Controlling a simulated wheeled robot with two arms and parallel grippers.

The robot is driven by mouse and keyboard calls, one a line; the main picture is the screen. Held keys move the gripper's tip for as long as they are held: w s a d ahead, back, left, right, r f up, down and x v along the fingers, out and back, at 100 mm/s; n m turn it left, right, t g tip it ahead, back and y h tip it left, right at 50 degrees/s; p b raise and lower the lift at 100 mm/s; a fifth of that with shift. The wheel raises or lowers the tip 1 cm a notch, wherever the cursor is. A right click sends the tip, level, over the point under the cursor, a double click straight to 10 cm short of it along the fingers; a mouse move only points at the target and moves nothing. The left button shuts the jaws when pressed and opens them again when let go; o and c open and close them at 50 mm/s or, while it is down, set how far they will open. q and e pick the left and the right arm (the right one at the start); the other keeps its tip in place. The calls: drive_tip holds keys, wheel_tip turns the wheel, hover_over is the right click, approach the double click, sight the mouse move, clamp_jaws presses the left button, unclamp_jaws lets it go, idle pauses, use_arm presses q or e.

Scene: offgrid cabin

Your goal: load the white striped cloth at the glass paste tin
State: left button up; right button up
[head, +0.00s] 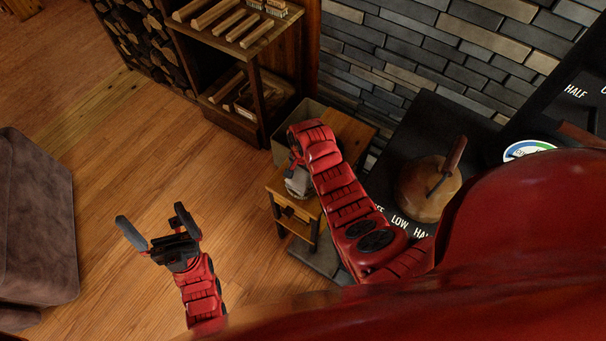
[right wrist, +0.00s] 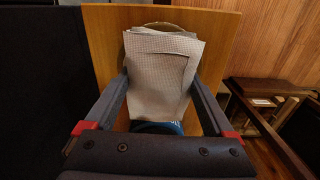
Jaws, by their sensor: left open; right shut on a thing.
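The white striped cloth (right wrist: 165,75) is a pale, finely lined folded piece between the fingers of my right gripper (right wrist: 160,88) in the right wrist view. The gripper is shut on it, above a wooden top. A rounded tan edge (right wrist: 128,50) shows behind the cloth, and a blue patch (right wrist: 168,127) shows below it; I cannot tell whether either is the glass paste tin. In the head view my right arm reaches to a small wooden table (head: 345,130) and hides most of what is there. My left gripper (head: 151,218) is open and empty above the floor.
A grey-brown sofa (head: 35,220) is at left. The wooden floor between is clear.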

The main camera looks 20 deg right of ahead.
sight(303, 174)
wheel_tip(303, 174, up, 2)
drive_tip(key=shift+r+p, duration=0.1)
drive_tip(key=shift+p, duration=0.8)
drive_tip(key=shift+r+p, duration=1.6)
drive_tip(key=shift+r, duration=0.8)
